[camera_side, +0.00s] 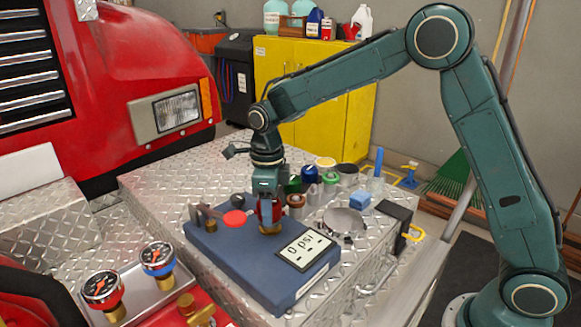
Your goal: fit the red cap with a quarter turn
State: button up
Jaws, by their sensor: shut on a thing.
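My gripper (268,205) points down over the blue base (225,258) and is shut on the red cap (276,213). The jaws hide much of the cap. A brass fitting (270,229) shows directly below the cap on the blue base. The cap looks upright and in line with the fitting, but I cannot tell whether it is seated or turned. A display (305,250) on the base reads "0 psi".
Several small caps and jars, one a green cap (331,177), stand close behind and right of my gripper. A round metal lid (343,222) and a blue block (360,201) are to the right. Two gauges (157,258) stand at the front left. The diamond-plate top (165,187) is clear at the back left.

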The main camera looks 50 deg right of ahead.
jog(key=shift+r+m, duration=0.15)
jog(key=shift+m, duration=0.15)
jog(key=shift+w+m, duration=0.1)
jog(key=shift+m, duration=0.7)
jog(key=o, duration=1.7)
jog(key=shift+c, duration=0.2)
